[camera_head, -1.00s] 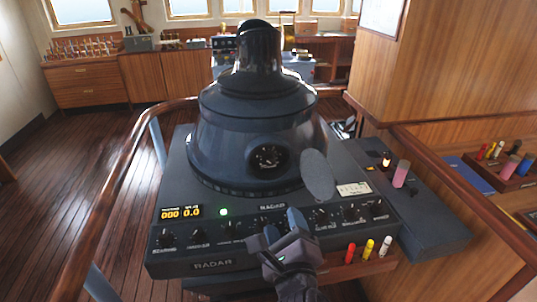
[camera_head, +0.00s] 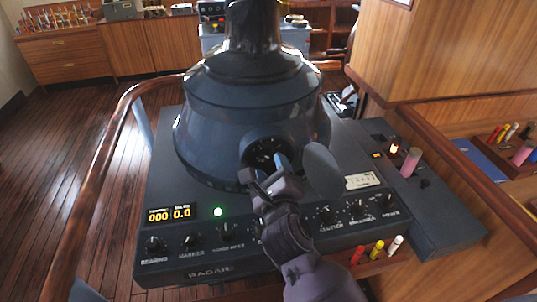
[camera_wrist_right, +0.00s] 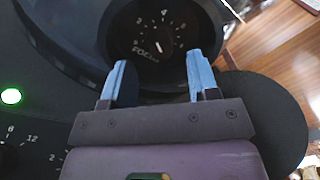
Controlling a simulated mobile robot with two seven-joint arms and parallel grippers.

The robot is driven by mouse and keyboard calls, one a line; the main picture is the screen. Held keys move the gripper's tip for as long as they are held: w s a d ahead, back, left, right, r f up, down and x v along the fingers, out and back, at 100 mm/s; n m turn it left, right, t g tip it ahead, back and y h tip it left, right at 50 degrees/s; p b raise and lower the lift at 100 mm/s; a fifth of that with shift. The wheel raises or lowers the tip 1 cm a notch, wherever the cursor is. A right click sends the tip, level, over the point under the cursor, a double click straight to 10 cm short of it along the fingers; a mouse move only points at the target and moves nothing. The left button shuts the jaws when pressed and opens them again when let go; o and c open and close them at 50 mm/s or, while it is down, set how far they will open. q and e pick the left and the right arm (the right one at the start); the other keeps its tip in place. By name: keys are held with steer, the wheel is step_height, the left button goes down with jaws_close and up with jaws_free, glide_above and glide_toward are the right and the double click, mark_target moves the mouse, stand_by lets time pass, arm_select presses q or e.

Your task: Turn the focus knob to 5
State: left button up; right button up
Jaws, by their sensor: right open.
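The focus knob (camera_head: 262,151) sits in a dark round recess low on the front of the radar hood (camera_head: 250,105). In the right wrist view the dark focus dial (camera_wrist_right: 152,30) has white numerals, a FOCUS label and a short white mark near its middle. I cannot tell for sure which number the mark points to. My right gripper (camera_head: 268,169) is just in front of the recess, with its fingers toward the dial. In the right wrist view its two blue fingers (camera_wrist_right: 157,64) are apart, with nothing between them. My left gripper is not in view.
A grey round flap (camera_head: 323,168) stands right beside the right gripper. The radar panel (camera_head: 160,243) below carries several knobs, a lit display and a green lamp (camera_head: 218,211). A wooden handrail (camera_head: 96,170) curves on the left. Coloured markers (camera_head: 377,249) stand at the front right.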

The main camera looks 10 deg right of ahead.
mark_target(269, 158)
steer(key=shift+w+d, duration=0.15)
steer(key=shift+w, duration=1.95)
steer(key=c, duration=0.9)
